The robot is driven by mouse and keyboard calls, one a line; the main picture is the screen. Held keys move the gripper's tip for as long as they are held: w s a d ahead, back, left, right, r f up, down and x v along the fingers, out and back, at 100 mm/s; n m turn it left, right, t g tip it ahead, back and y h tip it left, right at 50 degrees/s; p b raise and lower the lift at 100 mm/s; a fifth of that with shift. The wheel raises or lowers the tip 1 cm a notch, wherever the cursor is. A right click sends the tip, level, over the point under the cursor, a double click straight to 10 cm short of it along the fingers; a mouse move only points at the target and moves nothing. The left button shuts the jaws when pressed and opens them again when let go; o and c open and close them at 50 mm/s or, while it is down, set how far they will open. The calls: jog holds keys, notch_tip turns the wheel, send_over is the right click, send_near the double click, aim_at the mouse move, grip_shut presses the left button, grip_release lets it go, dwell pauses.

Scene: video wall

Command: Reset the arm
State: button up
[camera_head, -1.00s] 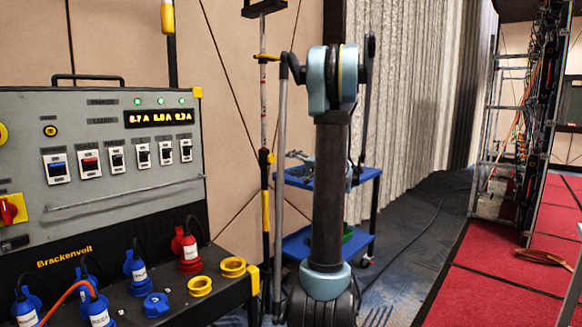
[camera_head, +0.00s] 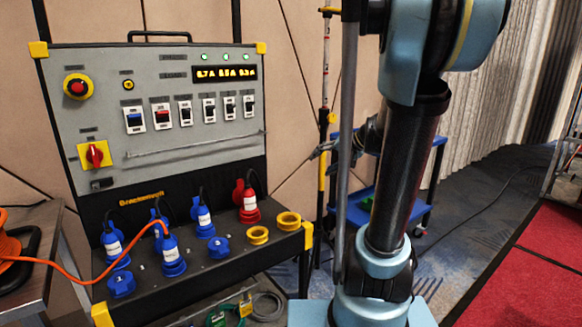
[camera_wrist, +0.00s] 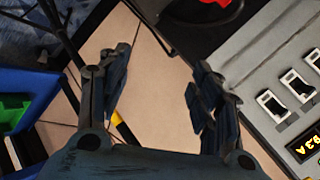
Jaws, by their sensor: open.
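My arm stands upright in the right half of the head view, its dark link leaning slightly.
A grey power panel (camera_head: 190,145) with switches stands left, with blue and red plugs below. An orange cable (camera_head: 75,280) runs to a reel (camera_head: 10,245). A blue cart (camera_head: 440,145) stands behind my arm. Red floor panels (camera_head: 530,260) lie right.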

jog(key=s+d+f+n+g+h, duration=0.1)
jog(key=s+f, duration=0.3)
jog(key=s, duration=0.4)
jog(key=s+d+f+n+g+h, duration=0.1)
jog(key=s+d+f+g+h, duration=0.1)
jog(key=s, duration=0.7)
jog(key=s+d+f+n+g+h, duration=0.1)
jog(key=s+d+f+h, duration=0.3)
jog(key=s+f, duration=0.4)
jog(key=shift+s+f+h, duration=0.25)
jog(key=shift+s+h, duration=0.05)
jog(key=shift+h, duration=0.2)
